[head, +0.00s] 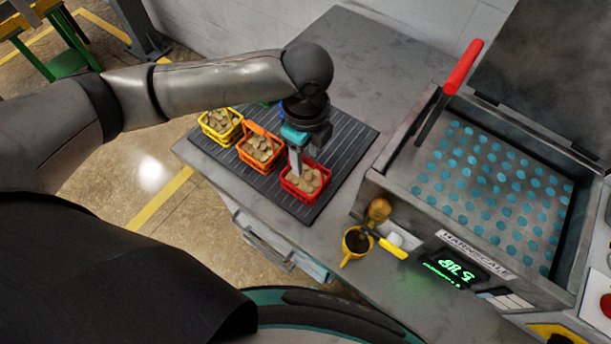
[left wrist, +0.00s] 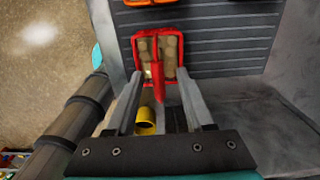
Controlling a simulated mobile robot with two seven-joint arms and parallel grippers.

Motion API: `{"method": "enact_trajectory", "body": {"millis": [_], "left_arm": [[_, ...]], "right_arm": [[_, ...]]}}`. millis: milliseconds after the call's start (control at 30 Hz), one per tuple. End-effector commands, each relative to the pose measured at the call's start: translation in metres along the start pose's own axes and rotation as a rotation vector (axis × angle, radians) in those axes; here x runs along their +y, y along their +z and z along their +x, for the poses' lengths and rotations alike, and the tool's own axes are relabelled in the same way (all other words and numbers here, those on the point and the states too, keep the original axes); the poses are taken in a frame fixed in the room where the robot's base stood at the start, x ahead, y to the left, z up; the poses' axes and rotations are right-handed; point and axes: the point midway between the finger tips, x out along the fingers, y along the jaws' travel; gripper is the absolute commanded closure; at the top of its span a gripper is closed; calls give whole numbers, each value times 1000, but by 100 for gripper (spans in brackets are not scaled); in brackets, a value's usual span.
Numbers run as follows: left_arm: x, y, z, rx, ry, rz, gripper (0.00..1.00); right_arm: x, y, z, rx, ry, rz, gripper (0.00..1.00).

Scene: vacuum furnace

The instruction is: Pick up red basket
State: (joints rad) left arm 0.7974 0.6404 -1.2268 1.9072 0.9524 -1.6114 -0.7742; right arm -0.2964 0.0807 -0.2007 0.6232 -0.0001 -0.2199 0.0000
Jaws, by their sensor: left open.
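The red basket (head: 297,193), filled with tan lumps, stands on a dark ribbed mat (head: 340,150) at the near right end of a row of baskets. Its red handle stands up in the middle in the left wrist view (left wrist: 157,72). My left gripper (head: 297,165) points down over the red basket, its fingers at the basket's far left side in the head view. In the left wrist view my left gripper (left wrist: 161,88) is open, with the handle between its fingers in the picture. I cannot tell whether they touch it. My right gripper is not seen.
A yellow mug (head: 350,256) stands near the table's front edge. The open furnace (head: 395,190) with a red-handled lever (head: 462,68) is to the right.

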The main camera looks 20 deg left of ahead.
Motion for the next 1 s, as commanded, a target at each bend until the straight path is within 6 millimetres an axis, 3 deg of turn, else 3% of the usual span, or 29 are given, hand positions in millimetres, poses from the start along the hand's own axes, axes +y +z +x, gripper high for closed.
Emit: {"method": "enact_trajectory", "body": {"millis": [233, 533, 1000], "left_arm": [[3, 0, 37, -1, 3, 1, 47], [2, 0, 42, -1, 1, 2, 47], [2, 0, 41, -1, 1, 1, 100]], "right_arm": [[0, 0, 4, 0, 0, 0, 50], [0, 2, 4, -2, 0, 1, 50], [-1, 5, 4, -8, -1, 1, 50]]}}
